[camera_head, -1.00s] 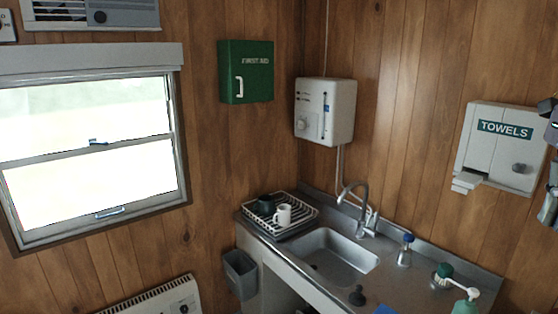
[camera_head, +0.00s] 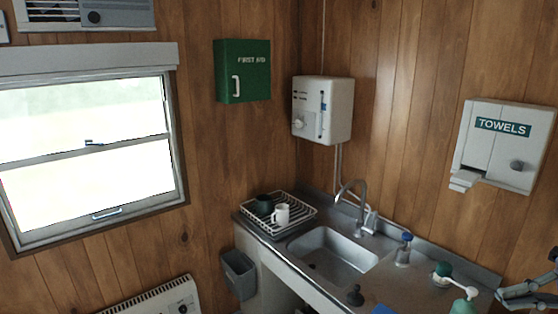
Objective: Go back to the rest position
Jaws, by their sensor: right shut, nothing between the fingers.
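My right gripper (camera_head: 503,295) shows at the lower right edge of the head view, dark grey and partly cut off by the frame. It is shut with nothing held, beside the right end of the sink counter (camera_head: 408,290). My left gripper is not in view.
A towel dispenser (camera_head: 503,147) hangs on the right wall. A grey bin (camera_head: 239,275) hangs at the counter's left end.

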